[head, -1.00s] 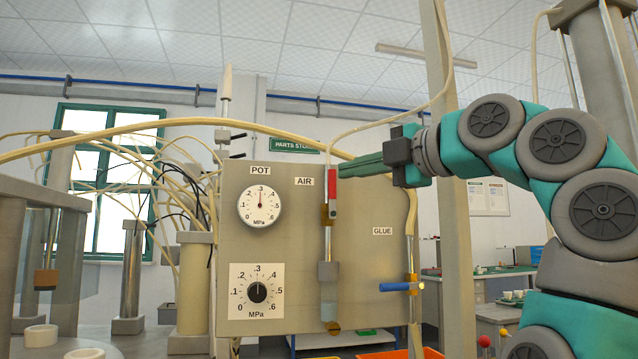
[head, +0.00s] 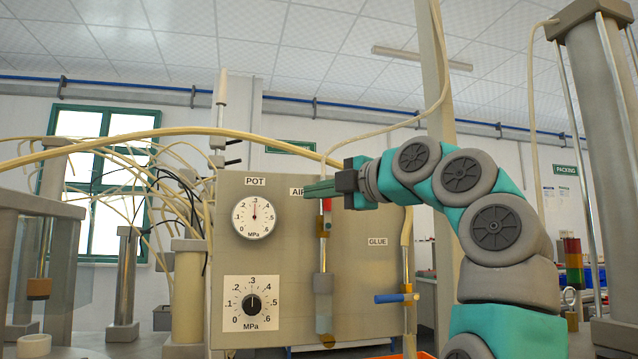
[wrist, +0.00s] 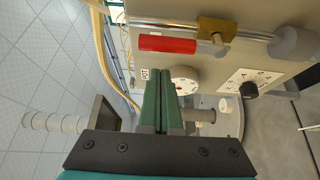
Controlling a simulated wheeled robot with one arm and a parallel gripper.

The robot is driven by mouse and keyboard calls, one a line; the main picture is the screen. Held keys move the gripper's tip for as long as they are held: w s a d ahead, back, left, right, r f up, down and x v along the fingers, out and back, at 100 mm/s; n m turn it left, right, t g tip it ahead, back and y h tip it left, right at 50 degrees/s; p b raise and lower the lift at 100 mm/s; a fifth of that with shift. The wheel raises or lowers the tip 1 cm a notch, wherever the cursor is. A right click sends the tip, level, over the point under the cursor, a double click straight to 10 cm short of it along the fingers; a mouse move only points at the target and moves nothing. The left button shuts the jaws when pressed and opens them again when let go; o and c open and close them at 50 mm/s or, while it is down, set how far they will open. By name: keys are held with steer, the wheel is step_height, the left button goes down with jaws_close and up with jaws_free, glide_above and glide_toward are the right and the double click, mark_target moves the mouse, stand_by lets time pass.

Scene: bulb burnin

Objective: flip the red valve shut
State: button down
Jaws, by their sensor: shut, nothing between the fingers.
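The red valve handle (head: 327,206) is on the AIR pipe at the panel's front. It stands upright along the pipe, above its brass body (head: 323,226). My gripper (head: 308,189) is in front of the panel, and its green fingers cross the handle's upper part and hide it in the head view. In the wrist view the whole red handle (wrist: 167,44) lies in line with the pipe, beside the brass body (wrist: 218,30). My fingertips (wrist: 163,72) are shut and empty, on the gauge side of the handle, with a small gap showing between them.
The panel (head: 290,250) carries a POT gauge (head: 254,217) and a dial knob (head: 253,303). A blue valve handle (head: 388,298) sticks out sideways on the GLUE pipe to the right. A thick cream hose (head: 170,132) arches above the panel.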

steer(key=shift+w+d, duration=0.45)
steer(key=shift+d, duration=0.4)
